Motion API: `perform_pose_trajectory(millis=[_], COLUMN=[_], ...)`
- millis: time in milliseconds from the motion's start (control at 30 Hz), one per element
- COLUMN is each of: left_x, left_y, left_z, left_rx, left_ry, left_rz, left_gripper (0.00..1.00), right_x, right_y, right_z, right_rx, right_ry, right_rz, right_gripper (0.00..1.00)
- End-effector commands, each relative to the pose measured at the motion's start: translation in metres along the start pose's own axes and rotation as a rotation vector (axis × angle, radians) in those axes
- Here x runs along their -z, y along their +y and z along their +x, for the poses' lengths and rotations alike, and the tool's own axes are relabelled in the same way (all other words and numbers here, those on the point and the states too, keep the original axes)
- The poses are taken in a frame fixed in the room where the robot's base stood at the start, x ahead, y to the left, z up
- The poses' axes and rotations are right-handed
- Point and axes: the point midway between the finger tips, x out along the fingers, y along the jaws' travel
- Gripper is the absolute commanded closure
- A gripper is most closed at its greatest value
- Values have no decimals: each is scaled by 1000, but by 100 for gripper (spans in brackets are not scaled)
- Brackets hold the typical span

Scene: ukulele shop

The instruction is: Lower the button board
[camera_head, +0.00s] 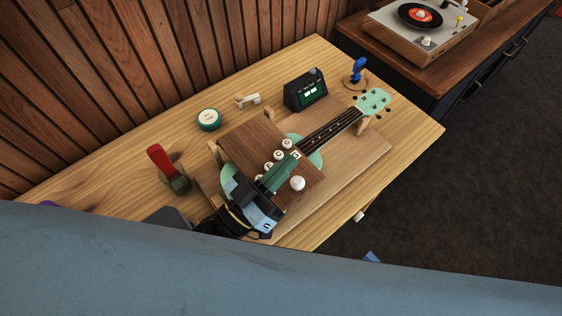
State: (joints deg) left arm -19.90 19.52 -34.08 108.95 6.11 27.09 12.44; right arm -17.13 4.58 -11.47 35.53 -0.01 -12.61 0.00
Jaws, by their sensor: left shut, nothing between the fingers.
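The button board (246,143) is a dark brown wooden panel lying over the body of a mint green ukulele (373,101). It carries several round white lettered buttons and a larger white knob (297,184) near its right edge. Whether the board touches the ukulele or stands above it, I cannot tell. My left gripper (290,160) is shut and empty, its green fingers over the board, with the tips close to the buttons. Whether they touch is unclear. The gripper and wrist hide the board's lower left part. My right gripper is not in view.
The ukulele rests on a wooden base (355,150) on a light wooden table (110,168). A black tuner (305,91), blue clamp-like item (357,70), green round tin (208,119) and red-handled item (161,160) stand around it. A record player (425,32) is on a cabinet behind.

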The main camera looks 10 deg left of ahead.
Motion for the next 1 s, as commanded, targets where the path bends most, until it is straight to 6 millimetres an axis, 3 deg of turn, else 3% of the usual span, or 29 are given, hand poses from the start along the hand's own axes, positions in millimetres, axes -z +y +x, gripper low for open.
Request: perform_pose_trajectory(millis=[467,800,833,1000], left_x=[5,42,43,34], left_y=[1,12,12,6], left_z=[2,16,14,-36], left_rx=[0,-4,-4,-3], left_ry=[0,-1,-2,-7], left_rz=[-1,-1,-1,-1], left_gripper=[100,100,100,100], right_x=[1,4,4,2], right_y=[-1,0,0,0], right_z=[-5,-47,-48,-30], right_rx=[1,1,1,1], right_ry=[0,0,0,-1], right_rz=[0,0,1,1], right_gripper=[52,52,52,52])
